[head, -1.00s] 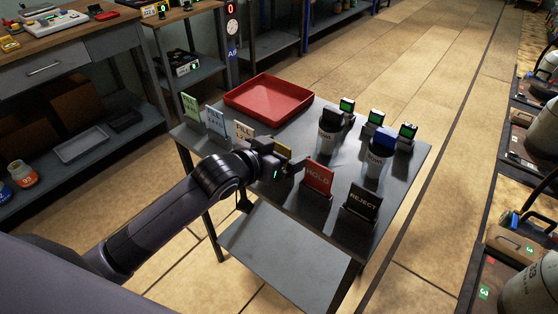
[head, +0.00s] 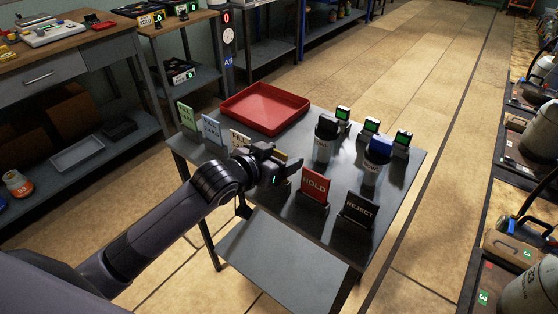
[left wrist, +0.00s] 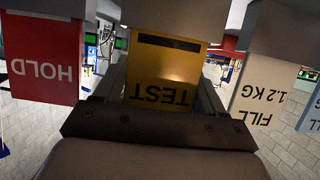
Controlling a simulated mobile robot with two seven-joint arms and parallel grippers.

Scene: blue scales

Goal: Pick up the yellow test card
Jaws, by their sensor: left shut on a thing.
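The yellow test card (left wrist: 165,72) fills the middle of the left wrist view, its word TEST upside down there. My left gripper (head: 277,168) is shut on the card above the front part of the grey table (head: 272,208). In the head view only a thin yellow edge of the card (head: 281,156) shows; the gripper hides the rest. In the left wrist view the red HOLD card (left wrist: 42,55) is at the left and the white FILL card (left wrist: 262,95) at the right. My right gripper is not in view.
The red HOLD card (head: 314,188) and black REJECT card (head: 358,210) stand close to the right of the gripper. Green and blue cards (head: 211,131) stand to the left. A red tray (head: 264,108), two canisters (head: 324,148) and small green-screened devices (head: 371,127) are farther back.

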